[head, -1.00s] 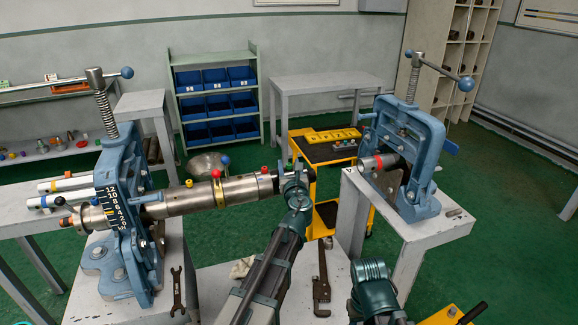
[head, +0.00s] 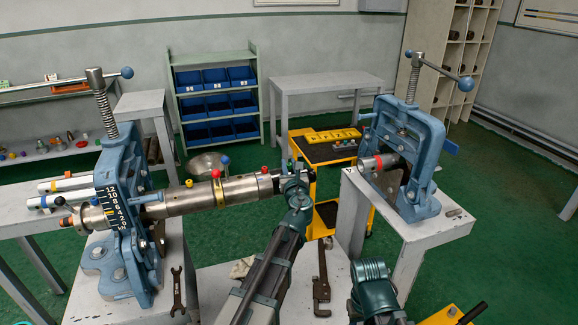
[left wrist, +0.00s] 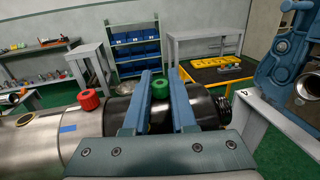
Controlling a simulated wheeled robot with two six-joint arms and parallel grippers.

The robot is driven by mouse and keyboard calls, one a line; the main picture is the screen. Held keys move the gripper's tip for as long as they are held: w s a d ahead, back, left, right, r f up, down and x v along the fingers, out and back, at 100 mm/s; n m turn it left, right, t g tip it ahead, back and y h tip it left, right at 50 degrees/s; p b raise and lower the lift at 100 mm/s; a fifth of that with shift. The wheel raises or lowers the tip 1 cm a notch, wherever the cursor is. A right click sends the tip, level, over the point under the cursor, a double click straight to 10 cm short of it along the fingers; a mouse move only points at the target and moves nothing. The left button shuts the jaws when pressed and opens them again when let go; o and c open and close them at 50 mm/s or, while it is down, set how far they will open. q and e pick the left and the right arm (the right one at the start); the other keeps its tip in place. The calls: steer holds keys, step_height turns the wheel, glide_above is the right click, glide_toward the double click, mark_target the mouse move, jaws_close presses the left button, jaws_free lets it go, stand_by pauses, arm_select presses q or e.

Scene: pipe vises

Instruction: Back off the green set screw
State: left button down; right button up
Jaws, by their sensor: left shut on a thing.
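The green set screw (left wrist: 160,88) stands on the black collar (left wrist: 205,105) at the right end of the pipe. In the left wrist view its green knob is between the two blue fingers of my left gripper (left wrist: 160,100), which is shut on it. In the head view my left gripper (head: 292,170) is at the pipe's right end, and its own parts largely hide the screw. The steel pipe (head: 243,190) runs level from the blue pipe vise (head: 120,210) at left. Part of my right arm shows at the bottom; its fingertips are not visible.
A red knob (left wrist: 88,100) stands on the pipe left of my gripper. Other red, yellow and blue knobs stand further left. A second vise (head: 405,160) with a pipe stub is on the right bench. A wrench (head: 321,283) lies below. A yellow cart (head: 325,152) stands behind.

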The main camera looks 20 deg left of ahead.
arm_select(q)
steer(key=n+g+y, duration=0.2)
steer(key=y, duration=0.1)
steer(key=n+g+y, duration=0.1)
steer(key=y, duration=0.1)
steer(key=shift+w+d+n, duration=0.2)
steer(key=shift+w+n, duration=0.05)
steer(key=shift+n, duration=0.15)
steer(key=n+g+y, duration=0.3)
steer(key=g, duration=0.1)
steer(key=shift+w+n+g+y, duration=0.1)
steer(key=shift+n+g+y, duration=0.2)
steer(key=n+g+y, duration=0.1)
steer(key=n+g, duration=0.1)
steer(key=g, duration=0.1)
steer(key=n+g+y, duration=0.1)
steer(key=n+g, duration=0.1)
steer(key=g, duration=0.1)
steer(key=shift+s+a+n+g, duration=0.15)
steer(key=shift+n+g, duration=0.4)
steer(key=shift+g, duration=0.3)
steer(key=shift+s+d+n+g, duration=0.1)
steer(key=shift+n+g, duration=0.45)
steer(key=shift+g, duration=0.3)
steer(key=shift+s+a+g, duration=0.1)
steer(key=shift+g, duration=0.2)
steer(key=c, duration=0.7)
jaws_free()
steer(key=shift+c, duration=0.2)
